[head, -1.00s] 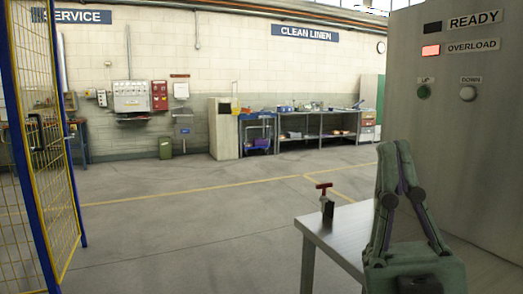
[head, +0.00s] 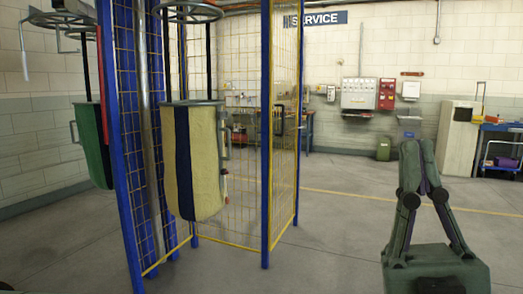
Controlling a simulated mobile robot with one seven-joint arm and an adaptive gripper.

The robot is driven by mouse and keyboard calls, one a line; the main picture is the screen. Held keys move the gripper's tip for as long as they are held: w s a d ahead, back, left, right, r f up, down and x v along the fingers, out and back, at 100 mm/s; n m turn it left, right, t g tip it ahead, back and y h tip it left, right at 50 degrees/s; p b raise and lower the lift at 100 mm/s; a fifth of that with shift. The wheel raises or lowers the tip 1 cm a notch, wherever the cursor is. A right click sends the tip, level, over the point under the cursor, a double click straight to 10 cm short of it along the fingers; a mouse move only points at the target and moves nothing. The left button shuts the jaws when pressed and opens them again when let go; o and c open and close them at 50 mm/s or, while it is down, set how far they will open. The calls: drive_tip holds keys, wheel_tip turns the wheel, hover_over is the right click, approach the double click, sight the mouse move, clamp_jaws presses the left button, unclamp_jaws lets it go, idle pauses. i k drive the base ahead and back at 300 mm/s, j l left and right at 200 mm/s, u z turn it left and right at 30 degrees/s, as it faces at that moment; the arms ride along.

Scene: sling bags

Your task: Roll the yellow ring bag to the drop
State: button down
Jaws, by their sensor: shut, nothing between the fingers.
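A pale yellow bag (head: 208,155) with a dark vertical stripe hangs upright at left of centre. Its mouth is held by a grey ring (head: 192,103), hung below a wheel-like ring (head: 190,12) at the top edge. A handle (head: 226,145) sticks out on the bag's right side. My gripper (head: 417,148) is at the lower right, pointing up, shut and empty, well apart from the bag. I cannot make out a drop.
A green bag (head: 87,140) hangs at the far left, partly hidden by a blue post (head: 121,160). Yellow mesh fencing (head: 284,130) with blue posts stands behind and right of the yellow bag. Open floor (head: 325,240) lies between the fence and my gripper.

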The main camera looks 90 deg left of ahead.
sight(195, 159)
drive_tip(key=u, duration=2.95)
drive_tip(key=i+l, duration=0.3)
drive_tip(key=i+l+u, duration=0.1)
drive_tip(key=i+l, duration=0.25)
drive_tip(key=i+l+u, duration=0.1)
drive_tip(key=i+l, duration=0.2)
drive_tip(key=l, duration=0.15)
drive_tip(key=i+l, duration=0.3)
drive_tip(key=i+l+u, duration=0.1)
drive_tip(key=i+l, duration=0.2)
drive_tip(key=l, duration=0.25)
drive_tip(key=i+l, duration=0.3)
drive_tip(key=i+l+u, duration=0.1)
drive_tip(key=i+l, duration=0.15)
drive_tip(key=l, duration=0.3)
